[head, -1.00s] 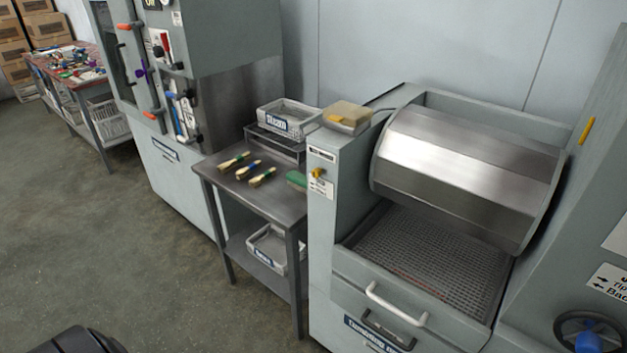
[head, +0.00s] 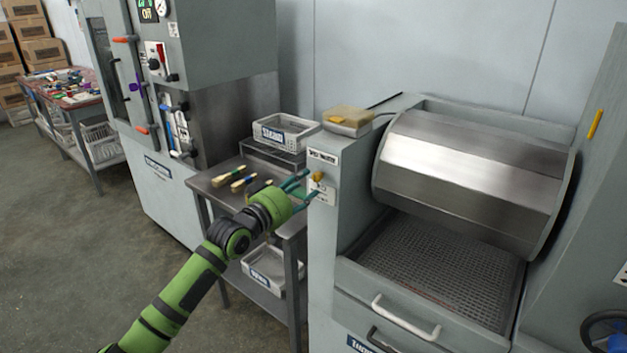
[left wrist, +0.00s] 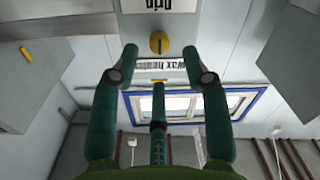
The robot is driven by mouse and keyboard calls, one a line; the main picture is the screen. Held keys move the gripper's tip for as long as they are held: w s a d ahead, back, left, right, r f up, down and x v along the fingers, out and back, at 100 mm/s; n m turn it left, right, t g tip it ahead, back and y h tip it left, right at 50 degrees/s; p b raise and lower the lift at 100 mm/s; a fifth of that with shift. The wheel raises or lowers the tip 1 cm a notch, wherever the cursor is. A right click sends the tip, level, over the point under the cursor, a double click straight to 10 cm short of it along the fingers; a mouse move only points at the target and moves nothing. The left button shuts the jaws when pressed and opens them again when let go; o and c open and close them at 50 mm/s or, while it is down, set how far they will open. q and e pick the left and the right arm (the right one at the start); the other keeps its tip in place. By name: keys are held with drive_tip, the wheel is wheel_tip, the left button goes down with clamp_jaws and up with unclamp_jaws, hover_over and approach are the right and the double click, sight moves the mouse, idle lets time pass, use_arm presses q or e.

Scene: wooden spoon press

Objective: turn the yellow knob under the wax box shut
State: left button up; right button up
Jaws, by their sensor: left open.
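The yellow knob (head: 318,176) sits on the narrow front of the grey machine, under the wax box (head: 348,117), a light tray with a yellowish block on the machine's top. In the left wrist view the knob (left wrist: 158,43) is round with a dark upright line across its middle. My left gripper (head: 307,184) is at that panel, its fingers pointing at the knob. In the left wrist view its fingers (left wrist: 160,54) are spread, with the knob between and just beyond the two upper tips. I see no contact. My right gripper is not in view.
A metal side table (head: 203,187) with brushes and a labelled tray (head: 285,131) stands left of the machine, partly behind my arm. A steel drum (head: 470,170) lies to the right, above a perforated bed. A tall grey cabinet (head: 225,50) stands behind the table.

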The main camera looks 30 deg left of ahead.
sight(315, 178)
use_arm(q)
drive_tip(key=shift+w+d+f, duration=0.1)
drive_tip(key=shift+w, duration=2.45)
